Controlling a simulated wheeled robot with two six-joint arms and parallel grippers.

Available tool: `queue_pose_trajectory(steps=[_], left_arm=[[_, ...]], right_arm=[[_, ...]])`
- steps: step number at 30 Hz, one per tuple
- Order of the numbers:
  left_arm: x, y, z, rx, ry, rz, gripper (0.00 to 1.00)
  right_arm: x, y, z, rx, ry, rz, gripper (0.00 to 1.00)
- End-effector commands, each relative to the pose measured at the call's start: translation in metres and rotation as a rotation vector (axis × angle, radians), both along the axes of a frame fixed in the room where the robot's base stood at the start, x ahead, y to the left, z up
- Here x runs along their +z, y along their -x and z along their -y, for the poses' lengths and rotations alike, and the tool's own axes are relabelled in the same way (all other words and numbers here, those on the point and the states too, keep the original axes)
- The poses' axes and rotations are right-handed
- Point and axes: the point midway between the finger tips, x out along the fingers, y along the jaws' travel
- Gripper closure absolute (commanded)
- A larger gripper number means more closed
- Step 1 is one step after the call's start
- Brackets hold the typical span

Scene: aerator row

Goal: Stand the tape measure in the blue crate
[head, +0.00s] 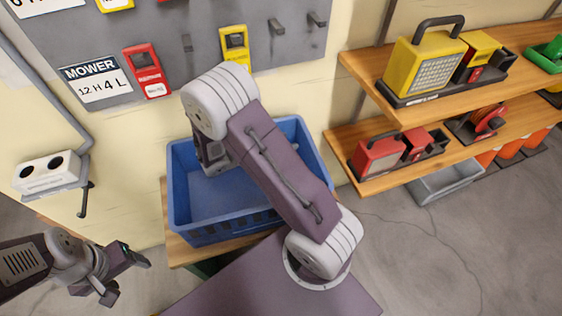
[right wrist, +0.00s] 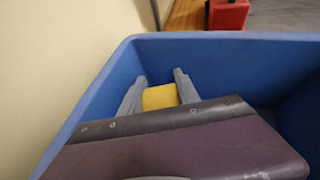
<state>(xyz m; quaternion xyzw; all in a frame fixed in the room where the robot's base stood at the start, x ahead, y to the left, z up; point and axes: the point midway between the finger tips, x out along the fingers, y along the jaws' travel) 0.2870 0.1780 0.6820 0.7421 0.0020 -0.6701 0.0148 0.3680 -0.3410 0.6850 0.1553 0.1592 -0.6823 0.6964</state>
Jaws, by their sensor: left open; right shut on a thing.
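The blue crate (head: 222,230) stands on a wooden surface against the wall, and its rim and walls also show in the right wrist view (right wrist: 235,58). My right arm reaches over it. In the right wrist view my right gripper (right wrist: 160,82) is inside the crate's outline, its two grey fingers shut on a yellow block, seemingly the tape measure (right wrist: 160,97). Only part of the block shows; whether it touches the crate floor I cannot tell. In the head view my arm hides it. My left gripper (head: 130,281) is open and empty, left of the crate.
A grey board (head: 200,50) with hooks and tags hangs on the wall behind the crate. A wall socket (head: 48,172) is at the left. Wooden shelves (head: 400,105) with a yellow lamp (head: 425,62) and red items stand at the right. The crate's visible floor looks empty.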

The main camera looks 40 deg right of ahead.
Motion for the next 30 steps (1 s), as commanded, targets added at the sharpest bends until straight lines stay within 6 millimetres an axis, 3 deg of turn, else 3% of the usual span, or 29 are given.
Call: queue_pose_trajectory(steps=[2, 8, 15, 25, 26, 28, 30], left_arm=[[-0.008, 0.0, 0.0, 0.0, 0.0, 0.0, 0.34], [-0.008, 0.0, 0.0, 0.0, 0.0, 0.0, 0.34], [-0.026, 0.0, 0.0, 0.0, 0.0, 0.0, 0.34], [-0.026, 0.0, 0.0, 0.0, 0.0, 0.0, 0.34], [-0.026, 0.0, 0.0, 0.0, 0.0, 0.0, 0.34], [-0.025, 0.0, 0.0, 0.0, 0.0, 0.0, 0.34], [-0.025, 0.0, 0.0, 0.0, 0.0, 0.0, 0.34]], right_arm=[[-0.014, 0.0, 0.0, 0.0, 0.002, -0.001, 1.0], [-0.018, 0.0, 0.0, 0.0, 0.002, 0.001, 1.0], [-0.056, 0.0, 0.0, 0.0, 0.001, -0.001, 1.0], [-0.058, 0.0, 0.0, 0.0, 0.001, 0.001, 1.0], [-0.058, 0.0, 0.0, 0.0, 0.0, 0.001, 0.56], [-0.057, 0.0, 0.0, 0.0, 0.0, 0.001, 0.4], [-0.057, 0.0, 0.0, 0.0, 0.0, 0.001, 0.4]])
